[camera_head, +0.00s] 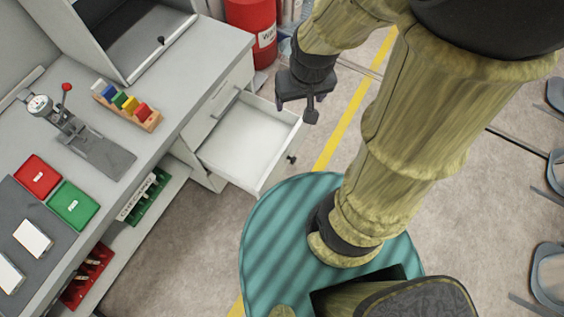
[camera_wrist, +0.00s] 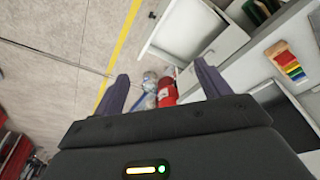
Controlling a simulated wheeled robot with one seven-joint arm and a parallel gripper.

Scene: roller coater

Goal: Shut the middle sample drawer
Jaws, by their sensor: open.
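An open white sample drawer (camera_head: 245,143) sticks out of the grey bench cabinet in the head view. It looks empty, and a dark knob (camera_head: 291,159) sits on its front. A closed drawer front with a bar handle (camera_head: 224,103) is above it; the fronts below are mostly hidden. My gripper (camera_head: 297,108) hangs beyond the drawer's far front corner, apart from the knob as far as I can tell. In the wrist view my gripper (camera_wrist: 163,85) has its two fingers wide apart with nothing held between them. The open drawer (camera_wrist: 185,28) shows above the fingers there.
The bench top holds a colour block rack (camera_head: 130,106), a dial gauge stand (camera_head: 85,135) and red and green trays (camera_head: 74,206). A red drum (camera_head: 252,30) stands past the bench end. Chairs (camera_head: 550,270) line the right edge.

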